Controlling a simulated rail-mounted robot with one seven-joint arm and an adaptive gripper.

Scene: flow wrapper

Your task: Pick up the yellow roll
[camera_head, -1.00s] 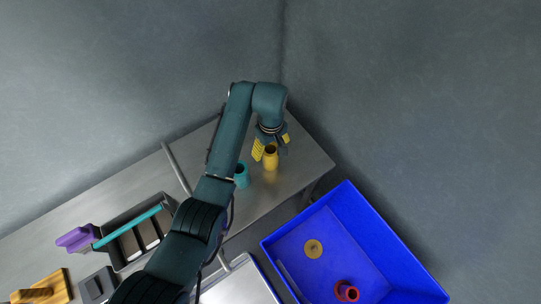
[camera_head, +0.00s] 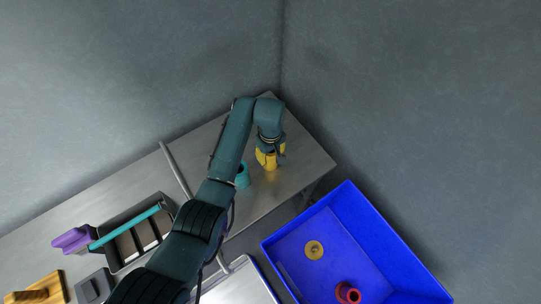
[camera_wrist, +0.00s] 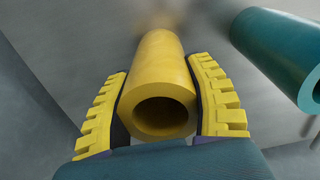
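The yellow roll (camera_wrist: 163,75) is a hollow cylinder between the two yellow fingers of my gripper (camera_wrist: 163,105) in the wrist view. A finger lies close along each side of it. The fingers are apart, and I cannot tell whether they press on the roll. In the head view my gripper (camera_head: 270,158) is low over the metal table (camera_head: 297,165), at its far right part. There the yellow roll is mostly hidden by the gripper and hard to tell from the yellow fingers.
A teal roll (camera_head: 243,177) stands just left of my gripper; it also shows at upper right in the wrist view (camera_wrist: 275,50). A blue bin (camera_head: 350,235) at lower right holds a yellow ring (camera_head: 314,250) and a red roll (camera_head: 347,293). Walls stand behind the table.

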